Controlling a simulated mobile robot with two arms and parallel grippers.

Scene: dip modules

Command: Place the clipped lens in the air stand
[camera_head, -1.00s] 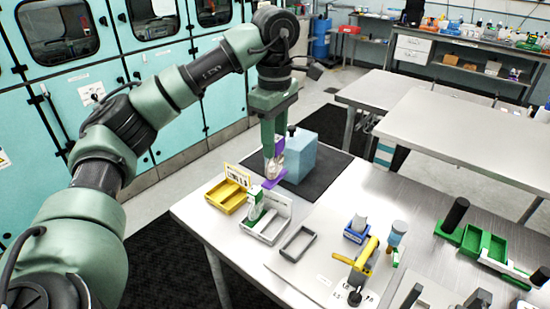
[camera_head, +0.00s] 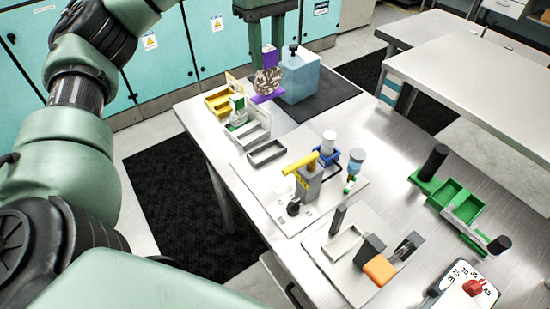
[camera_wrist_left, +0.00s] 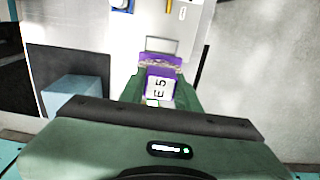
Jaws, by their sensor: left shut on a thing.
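My left gripper (camera_head: 268,52) is shut on the clipped lens (camera_head: 267,80), a round, mottled disc with purple clip parts above and below. It holds the lens upright at the table's far left, in front of the blue block and behind the yellow tray. Whether its lower purple part touches anything is unclear. In the left wrist view, a purple piece with a white label reading "E 5" (camera_wrist_left: 160,88) sits between the fingers. I cannot tell which fixture is the air stand; no readable label marks it. My right gripper is not in view.
A blue block (camera_head: 300,76) with a black knob stands on a dark mat (camera_head: 340,98). Nearby are a yellow tray (camera_head: 214,104), a white tray (camera_head: 256,132) and a grey tray (camera_head: 266,153). A yellow-topped device (camera_head: 308,176) and green trays (camera_head: 450,195) lie nearer right.

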